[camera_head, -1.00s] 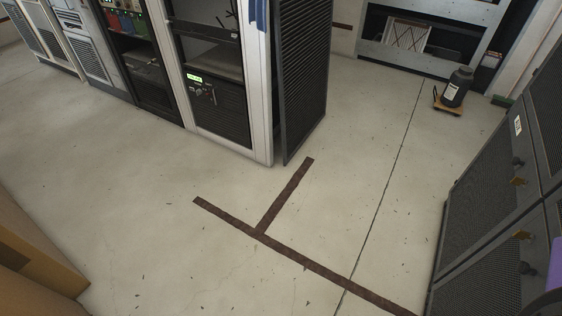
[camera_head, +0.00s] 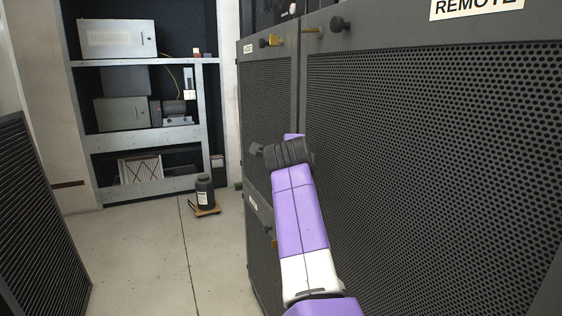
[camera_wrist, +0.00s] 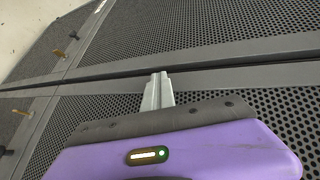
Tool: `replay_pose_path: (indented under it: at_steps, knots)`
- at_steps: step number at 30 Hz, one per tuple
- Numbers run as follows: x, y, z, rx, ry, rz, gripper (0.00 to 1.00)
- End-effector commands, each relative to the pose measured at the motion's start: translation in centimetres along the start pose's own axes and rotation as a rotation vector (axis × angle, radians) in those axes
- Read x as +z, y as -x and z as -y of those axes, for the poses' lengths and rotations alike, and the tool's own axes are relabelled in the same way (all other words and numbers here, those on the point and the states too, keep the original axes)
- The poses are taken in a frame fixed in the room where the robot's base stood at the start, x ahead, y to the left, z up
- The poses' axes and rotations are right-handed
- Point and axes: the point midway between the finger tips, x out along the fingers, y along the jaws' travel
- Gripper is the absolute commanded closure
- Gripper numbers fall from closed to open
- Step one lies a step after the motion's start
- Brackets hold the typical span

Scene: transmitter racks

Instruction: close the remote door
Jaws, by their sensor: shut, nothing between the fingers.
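The remote door (camera_head: 430,150) is a black perforated panel filling the right of the head view. Its white REMOTE label (camera_head: 477,8) shows at the top, with a dark knob (camera_head: 337,23) at its upper left. It stands beside another perforated panel (camera_head: 268,110); I cannot tell whether it is fully flush. My purple arm reaches up in front of it, hiding part of its left edge. In the wrist view my gripper (camera_wrist: 158,88) is shut and empty, its grey fingertips at a dark seam between two perforated panels. I cannot tell whether they touch. The fingers are hidden in the head view.
A black bottle (camera_head: 205,190) stands on a small wooden dolly (camera_head: 207,210) on the floor. Grey shelving (camera_head: 150,135) with equipment is at the back. A dark louvred panel (camera_head: 38,220) stands at the left.

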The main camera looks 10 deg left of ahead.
Motion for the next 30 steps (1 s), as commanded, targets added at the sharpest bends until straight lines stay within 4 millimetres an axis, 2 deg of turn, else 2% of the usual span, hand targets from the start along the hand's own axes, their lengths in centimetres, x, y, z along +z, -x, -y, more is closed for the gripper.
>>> replay_pose_path:
  at_steps: [12,18,22,25,28,30]
  knots:
    - [0.6,4.5,0.0,-0.004,0.002,0.008,1.00]
    - [0.7,5.5,0.0,-0.003,0.007,0.010,1.00]
    - [0.8,5.7,0.4,-0.019,0.072,0.013,1.00]
    - [1.2,6.0,1.9,-0.074,0.163,0.027,1.00]
    - [1.4,7.3,5.2,-0.179,0.260,0.034,1.00]
    - [1.4,8.1,6.3,-0.248,0.335,0.032,1.00]
